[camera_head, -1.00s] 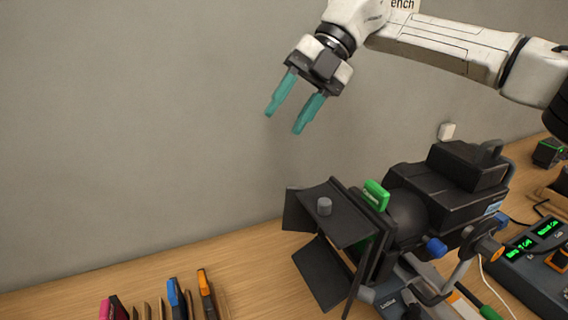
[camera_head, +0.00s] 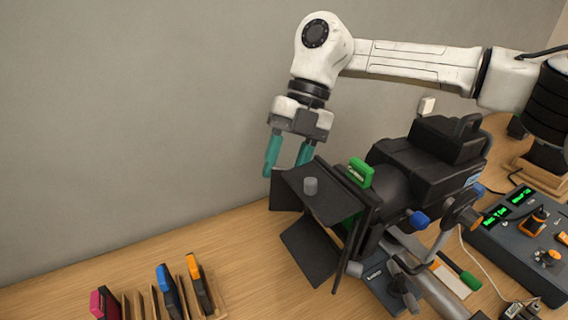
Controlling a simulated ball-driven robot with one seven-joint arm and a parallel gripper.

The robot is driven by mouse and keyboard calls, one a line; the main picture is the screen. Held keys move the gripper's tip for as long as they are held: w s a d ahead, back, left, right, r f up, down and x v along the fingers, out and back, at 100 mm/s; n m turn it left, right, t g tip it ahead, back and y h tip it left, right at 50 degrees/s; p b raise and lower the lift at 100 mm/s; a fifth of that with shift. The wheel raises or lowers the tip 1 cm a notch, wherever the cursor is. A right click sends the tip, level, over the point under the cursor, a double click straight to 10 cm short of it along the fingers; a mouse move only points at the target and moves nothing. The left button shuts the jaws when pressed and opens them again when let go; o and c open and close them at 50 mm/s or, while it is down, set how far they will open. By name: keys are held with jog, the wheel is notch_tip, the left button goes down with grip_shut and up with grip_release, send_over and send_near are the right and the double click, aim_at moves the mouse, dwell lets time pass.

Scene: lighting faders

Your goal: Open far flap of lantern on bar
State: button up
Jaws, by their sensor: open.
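A top flap (camera_head: 325,188) carries a grey knob (camera_head: 310,185). A lower near flap (camera_head: 309,252) hangs below it. The far flap (camera_head: 283,193) shows only in part, behind the top flap's left edge. My gripper (camera_head: 287,158) is open, with teal fingers pointing down on the far side of the flaps. One fingertip is close to the far flap; I cannot tell if they touch. The other fingertip is partly hidden behind the top flap.
A green clip (camera_head: 361,172) sits on top of the flap frame. A fader console (camera_head: 520,240) with green displays is at the right. A wooden rack (camera_head: 148,303) with coloured-edged pieces is at the lower left. The wall closes off the back.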

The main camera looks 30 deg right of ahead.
jog(key=shift+s+a+f, duration=0.1)
jog(key=shift+a+f, duration=0.05)
jog(key=shift+f, duration=0.1)
jog(key=shift+c, duration=0.3)
grip_shut()
